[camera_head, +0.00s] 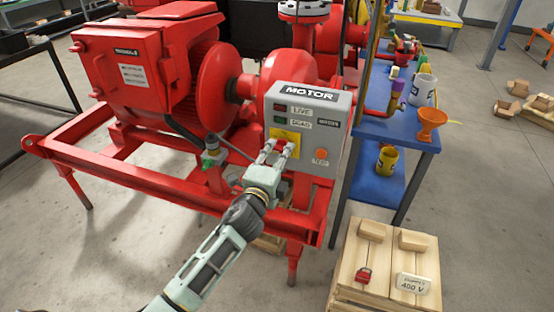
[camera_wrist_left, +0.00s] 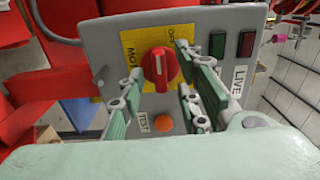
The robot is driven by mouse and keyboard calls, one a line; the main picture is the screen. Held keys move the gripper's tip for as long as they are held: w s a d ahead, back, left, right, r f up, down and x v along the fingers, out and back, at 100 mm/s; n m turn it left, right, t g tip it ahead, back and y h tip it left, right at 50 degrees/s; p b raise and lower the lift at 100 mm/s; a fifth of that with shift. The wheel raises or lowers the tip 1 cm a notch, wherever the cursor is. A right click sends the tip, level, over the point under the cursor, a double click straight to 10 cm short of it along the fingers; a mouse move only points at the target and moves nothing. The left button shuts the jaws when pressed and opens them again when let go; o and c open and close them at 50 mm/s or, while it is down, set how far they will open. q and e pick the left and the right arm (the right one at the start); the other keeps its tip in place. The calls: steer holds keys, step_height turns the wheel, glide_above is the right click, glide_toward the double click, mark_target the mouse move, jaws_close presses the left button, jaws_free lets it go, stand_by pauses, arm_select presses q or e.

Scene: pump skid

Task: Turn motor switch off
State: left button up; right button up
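The grey motor control box (camera_head: 333,115) is mounted on the front of the red pump skid, with a "MOTOR" label on top. Its red rotary switch (camera_wrist_left: 158,68) sits on a yellow plate (camera_wrist_left: 132,52) in the wrist view, its grip bar running roughly up and down there. My left gripper (camera_head: 279,147) is at the box front, its fingers pointing at the switch. In the wrist view the left gripper (camera_wrist_left: 165,88) is open, with fingers on either side of the switch and gaps visible between them and the knob. In the head view the fingers partly hide the switch. My right gripper is not in view.
An orange button (camera_head: 321,154) sits on the box near the fingers. Dark red and green indicators labelled LIVE and DEAD are above. A blue bench (camera_head: 372,150) with a funnel and mugs stands right. A wooden crate (camera_head: 350,265) holds a red padlock and a "400 V" tag.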

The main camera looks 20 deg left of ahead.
arm_select(q)
steer(key=s, duration=1.2)
steer(key=shift+a, duration=0.2)
steer(key=s+a+f+n+g, duration=0.1)
steer(key=s+f+n+g, duration=0.15)
steer(key=f, duration=0.95)
steer(key=s+a+f+n+g, duration=0.1)
steer(key=f+n+g, duration=0.15)
steer(key=f, duration=0.95)
steer(key=s+a+f+n+g, duration=0.1)
steer(key=s+f+g, duration=0.1)
steer(key=s+f, duration=0.45)
steer(key=s+f+n+g, duration=0.2)
steer(key=s+f, duration=0.2)
steer(key=f, duration=0.6)
steer(key=s+f+n+g, duration=0.2)
steer(key=s+f, duration=0.4)
steer(key=s, duration=0.5)
steer(key=s+f+n+g, duration=0.3)
steer(key=s+f, duration=0.3)
steer(key=s, duration=0.6)
steer(key=s+f+n+g, duration=0.2)
steer(key=s+f, duration=0.4)
steer(key=s, duration=0.5)
steer(key=shift+s+a+n+g+y, duration=0.2)
steer(key=shift+a+n+g+y, duration=0.1)
steer(key=shift+n+g, duration=0.15)
steer(key=shift+w, duration=0.1)
steer(key=shift+c, duration=0.4)
